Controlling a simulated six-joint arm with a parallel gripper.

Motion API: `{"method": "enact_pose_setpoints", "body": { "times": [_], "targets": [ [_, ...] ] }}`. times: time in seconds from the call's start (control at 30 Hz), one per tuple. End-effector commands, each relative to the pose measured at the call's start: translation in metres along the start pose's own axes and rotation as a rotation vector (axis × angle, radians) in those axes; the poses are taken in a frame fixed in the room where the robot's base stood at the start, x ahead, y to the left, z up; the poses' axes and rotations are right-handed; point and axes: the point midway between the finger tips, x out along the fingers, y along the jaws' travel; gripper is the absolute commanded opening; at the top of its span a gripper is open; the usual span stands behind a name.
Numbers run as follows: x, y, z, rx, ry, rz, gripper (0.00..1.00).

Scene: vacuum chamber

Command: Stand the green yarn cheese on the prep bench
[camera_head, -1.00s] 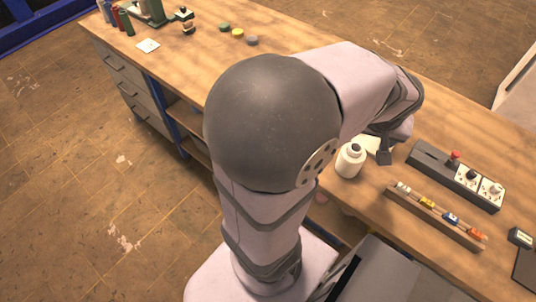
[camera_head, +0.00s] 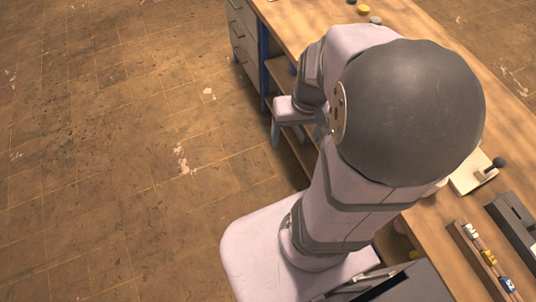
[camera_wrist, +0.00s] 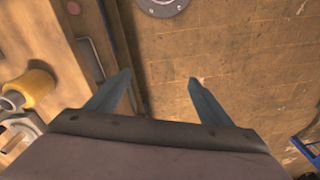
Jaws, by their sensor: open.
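My gripper (camera_wrist: 158,84) is open and empty in the wrist view, its two blue-grey fingers spread over brown tiled floor. No green yarn cheese can be made out in either view. The wooden prep bench (camera_head: 290,22) runs along the right of the head view, partly hidden behind my arm. In the wrist view, a yellow-orange spool-like thing (camera_wrist: 39,84) with a pale core lies on a wooden surface at the left, apart from my gripper.
On the bench are a small yellow disc (camera_head: 363,9), a grey disc (camera_head: 375,20), a pale plate with a black knob (camera_head: 469,178), a wooden rack (camera_head: 467,247) and a dark power strip (camera_head: 508,216). Open floor (camera_head: 120,150) fills the left.

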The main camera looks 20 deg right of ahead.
Motion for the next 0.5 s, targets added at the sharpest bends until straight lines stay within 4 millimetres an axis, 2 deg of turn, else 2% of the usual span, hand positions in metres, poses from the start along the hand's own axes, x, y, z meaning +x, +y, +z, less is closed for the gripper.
{"method": "enact_pose_setpoints", "body": {
  "times": [0.03, 0.2, 0.3, 0.5],
  "targets": [
    [0.003, -0.019, 0.006, -0.061, -0.019, 0.001, 0.74],
    [0.011, -0.058, 0.025, -0.195, -0.061, 0.015, 0.74],
    [0.013, -0.071, 0.034, -0.245, -0.074, 0.022, 0.74],
    [0.015, -0.081, 0.043, -0.287, -0.087, 0.031, 0.74]
  ]
}}
